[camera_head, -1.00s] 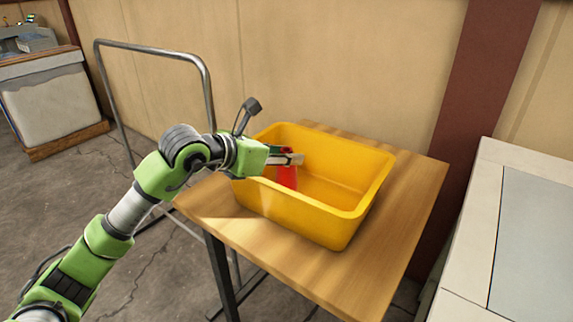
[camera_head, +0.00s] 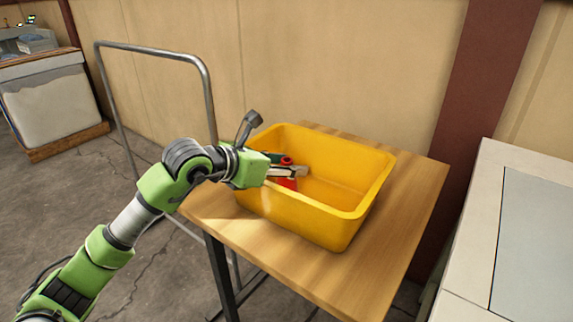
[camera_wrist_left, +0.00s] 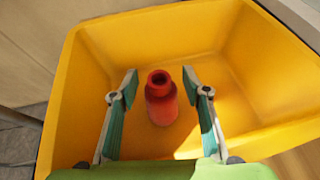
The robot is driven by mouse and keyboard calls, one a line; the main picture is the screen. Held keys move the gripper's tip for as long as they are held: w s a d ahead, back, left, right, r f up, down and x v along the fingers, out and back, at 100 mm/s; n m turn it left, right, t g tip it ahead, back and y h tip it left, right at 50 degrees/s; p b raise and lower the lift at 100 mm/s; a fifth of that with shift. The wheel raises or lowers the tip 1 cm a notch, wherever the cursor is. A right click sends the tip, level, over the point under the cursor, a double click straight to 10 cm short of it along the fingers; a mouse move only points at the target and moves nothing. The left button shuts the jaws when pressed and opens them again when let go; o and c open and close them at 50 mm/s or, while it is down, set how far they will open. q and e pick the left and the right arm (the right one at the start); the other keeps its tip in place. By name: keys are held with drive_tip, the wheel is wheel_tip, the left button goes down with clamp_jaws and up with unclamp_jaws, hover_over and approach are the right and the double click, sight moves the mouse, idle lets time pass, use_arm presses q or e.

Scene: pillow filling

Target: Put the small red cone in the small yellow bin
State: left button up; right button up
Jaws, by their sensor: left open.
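The small red cone (camera_head: 287,184) is inside the yellow bin (camera_head: 318,222). In the left wrist view the cone (camera_wrist_left: 161,106) looks upright, with a round opening at its top, and seems to stand on the bin's floor. My left gripper (camera_head: 298,172) reaches over the bin's left rim, down into it. Its fingers are open on either side of the cone, with gaps visible between each finger and the cone in the left wrist view (camera_wrist_left: 159,76). In the head view the fingers hide the cone's middle. My right gripper is not in view.
The bin sits on a wooden table (camera_head: 400,250) against a beige wall. A grey metal tube frame (camera_head: 212,100) stands left of the table. A pale machine or counter (camera_head: 480,230) is at the right. The bin's right side is empty.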

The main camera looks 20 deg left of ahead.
use_arm(q)
drive_tip(key=shift+s+a+r, duration=0.2)
drive_tip(key=shift+s, duration=0.1)
drive_tip(key=v, duration=1)
drive_tip(key=shift+s+a+b, duration=0.1)
drive_tip(key=shift+s+b, duration=0.15)
drive_tip(key=shift+b, duration=0.05)
drive_tip(key=shift+s+a+r, duration=0.1)
drive_tip(key=shift+s+r, duration=0.15)
drive_tip(key=shift+s, duration=0.05)
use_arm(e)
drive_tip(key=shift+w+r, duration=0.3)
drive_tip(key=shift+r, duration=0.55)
